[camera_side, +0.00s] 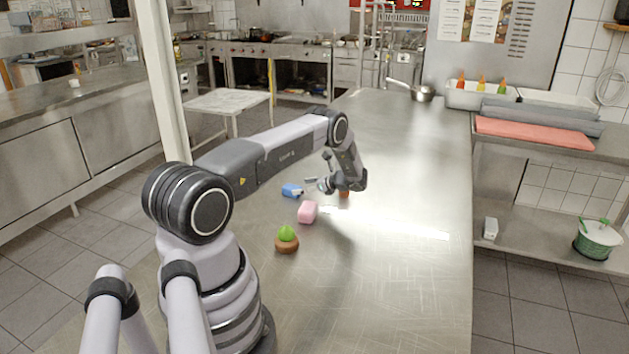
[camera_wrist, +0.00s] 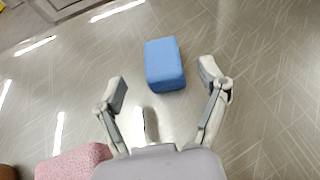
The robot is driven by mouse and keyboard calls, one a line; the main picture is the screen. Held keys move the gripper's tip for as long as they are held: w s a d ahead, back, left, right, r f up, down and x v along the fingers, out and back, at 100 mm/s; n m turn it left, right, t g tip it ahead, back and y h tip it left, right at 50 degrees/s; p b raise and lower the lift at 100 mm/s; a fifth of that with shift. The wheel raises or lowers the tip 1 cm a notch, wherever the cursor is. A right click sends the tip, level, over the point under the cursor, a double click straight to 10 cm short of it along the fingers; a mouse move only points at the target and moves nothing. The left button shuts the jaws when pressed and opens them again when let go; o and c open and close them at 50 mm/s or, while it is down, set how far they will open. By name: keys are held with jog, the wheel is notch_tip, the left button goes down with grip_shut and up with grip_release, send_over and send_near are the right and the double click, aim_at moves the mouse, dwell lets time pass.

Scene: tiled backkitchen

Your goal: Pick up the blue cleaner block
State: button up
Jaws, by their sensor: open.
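The blue cleaner block (camera_wrist: 165,64) lies on the steel table, in the upper middle of the wrist view. It also shows in the side view (camera_side: 291,190), just left of my gripper (camera_side: 312,184). In the wrist view my gripper (camera_wrist: 161,82) is open, with one finger to the lower left of the block and the other to its right. Nothing is held between the fingers. The block appears to be beyond or level with the fingertips; its exact height gap from them cannot be told.
A pink block (camera_side: 308,212) lies near the blue one and shows in the wrist view (camera_wrist: 74,163). A brown pot with a green top (camera_side: 286,239) stands closer to the camera. The table's right side is clear.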

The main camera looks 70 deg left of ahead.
aim_at(293, 187)
jog(key=x, duration=0.4)
jog(key=shift+s+a+f, duration=0.15)
jog(key=shift+a, duration=0.15)
jog(key=c, duration=1.3)
jog(key=shift+o, duration=0.2)
